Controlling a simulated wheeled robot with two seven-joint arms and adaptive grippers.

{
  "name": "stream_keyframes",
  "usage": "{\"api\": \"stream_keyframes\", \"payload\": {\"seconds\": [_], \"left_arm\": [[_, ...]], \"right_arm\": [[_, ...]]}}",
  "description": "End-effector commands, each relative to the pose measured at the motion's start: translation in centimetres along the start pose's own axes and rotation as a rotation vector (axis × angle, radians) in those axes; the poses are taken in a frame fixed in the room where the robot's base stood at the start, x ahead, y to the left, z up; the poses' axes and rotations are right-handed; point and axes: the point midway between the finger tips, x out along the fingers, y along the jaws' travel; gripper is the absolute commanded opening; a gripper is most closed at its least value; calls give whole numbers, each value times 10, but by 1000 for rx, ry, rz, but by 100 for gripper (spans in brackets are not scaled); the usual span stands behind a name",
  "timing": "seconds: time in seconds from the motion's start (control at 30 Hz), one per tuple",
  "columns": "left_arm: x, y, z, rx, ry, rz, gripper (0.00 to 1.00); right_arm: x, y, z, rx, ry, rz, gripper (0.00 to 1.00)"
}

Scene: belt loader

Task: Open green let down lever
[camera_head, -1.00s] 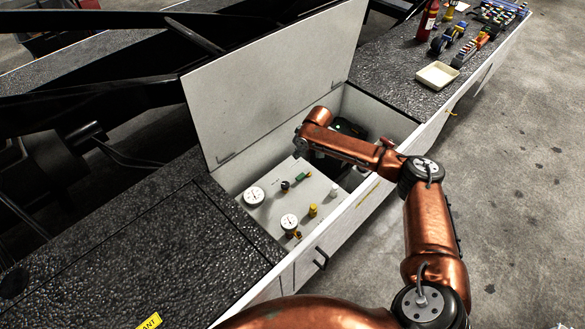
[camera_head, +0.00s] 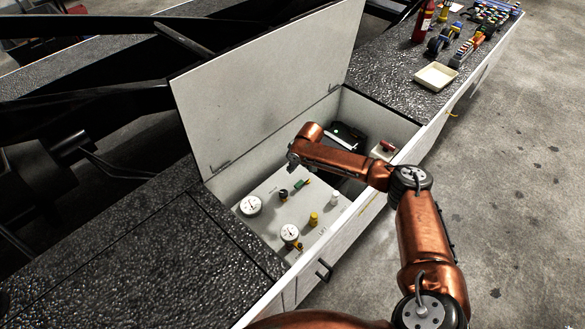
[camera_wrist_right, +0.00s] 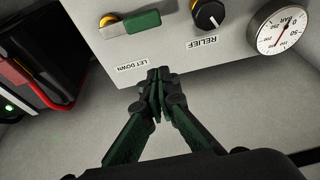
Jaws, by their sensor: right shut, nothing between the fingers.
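The green let-down lever (camera_head: 302,183) is on the light grey gauge panel inside the open box. In the right wrist view the lever (camera_wrist_right: 143,21) lies sideways, with a yellow-orange end and silver fitting at its left. The LET DOWN label (camera_wrist_right: 133,65) reads upside down below it. My right gripper (camera_wrist_right: 158,75) is shut and empty, its fingertips close to the label and apart from the lever. In the head view my right arm reaches over the box wall, and its gripper is mostly hidden behind the wrist. My left gripper is not in view.
A black RELIEF knob (camera_wrist_right: 208,15) and a gauge (camera_wrist_right: 284,27) sit beside the lever. The raised white lid (camera_head: 265,85) stands behind the panel. A black case (camera_head: 347,138) and a red-handled part (camera_head: 388,147) lie deeper in the box. A cream tray (camera_head: 436,76) rests on the deck.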

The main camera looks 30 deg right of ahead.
Motion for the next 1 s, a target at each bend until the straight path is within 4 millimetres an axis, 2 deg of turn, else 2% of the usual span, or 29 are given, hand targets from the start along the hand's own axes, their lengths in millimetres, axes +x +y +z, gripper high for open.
{"api": "stream_keyframes", "payload": {"seconds": [0.03,0.3,0.4,0.6,1.0], "left_arm": [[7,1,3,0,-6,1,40],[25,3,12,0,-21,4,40],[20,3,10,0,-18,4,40],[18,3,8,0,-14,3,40],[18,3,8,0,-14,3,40]], "right_arm": [[17,-1,2,-1,-5,-1,0],[64,-1,2,-2,-4,0,0],[52,1,13,-4,-1,2,0],[46,0,31,-3,-1,1,0],[44,-1,38,-1,-1,0,0]]}}
